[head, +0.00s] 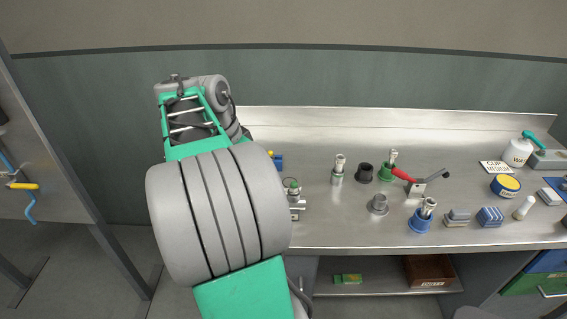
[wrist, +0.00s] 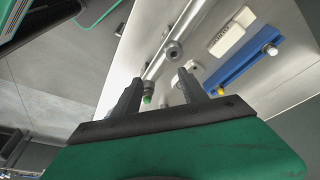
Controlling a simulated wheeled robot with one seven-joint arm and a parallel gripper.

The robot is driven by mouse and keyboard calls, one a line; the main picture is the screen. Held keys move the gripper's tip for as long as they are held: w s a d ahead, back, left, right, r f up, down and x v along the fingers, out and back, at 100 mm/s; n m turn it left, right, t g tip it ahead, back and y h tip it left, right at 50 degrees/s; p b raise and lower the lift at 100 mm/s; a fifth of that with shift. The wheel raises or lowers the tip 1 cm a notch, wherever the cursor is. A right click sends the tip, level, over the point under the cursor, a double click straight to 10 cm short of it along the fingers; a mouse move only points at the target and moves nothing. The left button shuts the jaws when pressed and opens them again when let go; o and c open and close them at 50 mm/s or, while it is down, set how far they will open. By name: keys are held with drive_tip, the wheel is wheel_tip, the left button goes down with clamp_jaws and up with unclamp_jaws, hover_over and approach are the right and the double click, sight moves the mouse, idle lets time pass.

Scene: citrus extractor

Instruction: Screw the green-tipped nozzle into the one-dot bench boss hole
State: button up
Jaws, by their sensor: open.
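My gripper (wrist: 160,77) is open in the wrist view, its two dark fingers apart. A small metal piece with a green tip (wrist: 146,99), which looks like the green-tipped nozzle, shows just right of the left finger; I cannot tell whether they touch. Round metal bosses or fittings stand beyond the fingertips, one with a dark central hole (wrist: 174,51) and another (wrist: 194,67) close to the right finger. I cannot make out any dots, so which is the one-dot boss is unclear. In the head view my arm hides the gripper; a green-ringed fitting (head: 293,187) shows beside the arm.
A blue rail (wrist: 235,70) and a white label plate (wrist: 227,39) show in the wrist view.

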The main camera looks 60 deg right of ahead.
sight(293, 182)
drive_tip(key=s+d+m+g+y, duration=0.1)
drive_tip(key=s+d+m, duration=0.6)
drive_tip(key=b+x, duration=0.1)
drive_tip(key=x, duration=0.7)
drive_tip(key=shift+s+b, duration=0.15)
drive_tip(key=shift+b, duration=0.2)
drive_tip(key=shift+c, duration=0.5)
clamp_jaws()
drive_tip(key=shift+m+g+y+p, duration=0.2)
drive_tip(key=shift+m+y, duration=0.2)
drive_tip(key=shift+m, duration=1.05)
drive_tip(key=shift+m+g+y+p, duration=0.2)
drive_tip(key=shift+m+y, duration=0.2)
drive_tip(key=shift+m, duration=1.05)
drive_tip(key=shift+f+m+y+p, duration=0.15)
drive_tip(key=shift+m+y+p, duration=0.55)
drive_tip(key=shift+m, duration=2.5)
drive_tip(key=shift+c, duration=0.7)
unclamp_jaws()
drive_tip(key=shift+y, duration=0.3)
